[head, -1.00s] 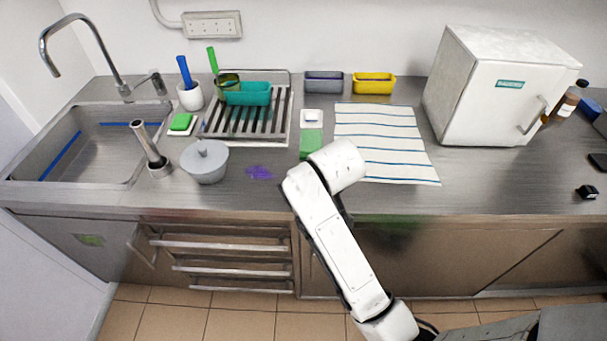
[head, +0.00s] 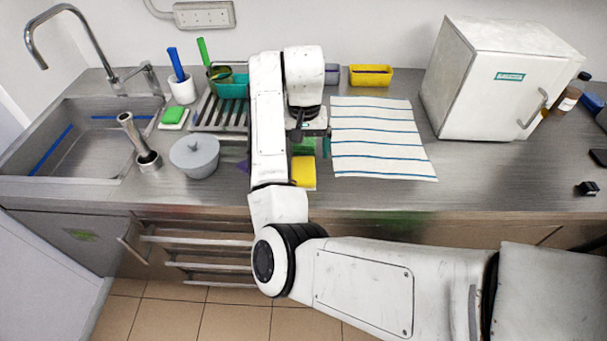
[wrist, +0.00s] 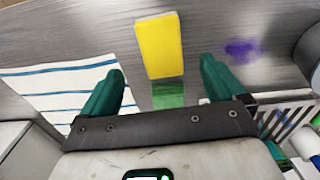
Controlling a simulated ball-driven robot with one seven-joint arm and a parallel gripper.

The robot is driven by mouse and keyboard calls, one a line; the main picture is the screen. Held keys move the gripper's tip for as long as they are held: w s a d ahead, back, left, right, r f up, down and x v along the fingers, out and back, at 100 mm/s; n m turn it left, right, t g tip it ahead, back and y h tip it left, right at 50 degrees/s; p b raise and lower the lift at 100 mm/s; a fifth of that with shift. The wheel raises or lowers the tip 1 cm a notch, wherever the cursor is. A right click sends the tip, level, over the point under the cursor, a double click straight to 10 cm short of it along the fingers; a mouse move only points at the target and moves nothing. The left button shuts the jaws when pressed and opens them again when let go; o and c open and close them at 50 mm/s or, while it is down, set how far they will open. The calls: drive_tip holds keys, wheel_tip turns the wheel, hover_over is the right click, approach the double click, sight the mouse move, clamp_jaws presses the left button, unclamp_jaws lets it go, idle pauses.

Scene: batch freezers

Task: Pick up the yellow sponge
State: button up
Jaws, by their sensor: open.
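The yellow sponge (head: 303,171) lies flat on the steel counter, just left of the striped towel and partly hidden by my arm in the head view. In the wrist view the yellow sponge (wrist: 160,45) shows nearly whole, ahead of the gap between my fingertips. My gripper (wrist: 162,70) is open and empty, with one green finger on each side of the gap. In the head view my gripper is mostly hidden by my own wrist, above the counter close to the sponge. A flat green patch (wrist: 168,95) borders the sponge on the gripper's side.
The striped towel (head: 378,140) lies to the right. A yellow bin (head: 371,76) stands at the wall, a white freezer box (head: 490,85) at right.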

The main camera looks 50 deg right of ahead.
sight(303, 169)
wheel_tip(303, 169, down, 3)
drive_tip(key=shift+f+b, duration=0.2)
drive_tip(key=shift+b, duration=0.3)
drive_tip(key=shift+w+f+p, duration=0.2)
drive_tip(key=shift+f+p, duration=0.2)
drive_tip(key=shift+f, duration=1.9)
drive_tip(key=shift+c, duration=0.3)
drive_tip(key=c, duration=1)
drive_tip(key=shift+o, duration=0.2)
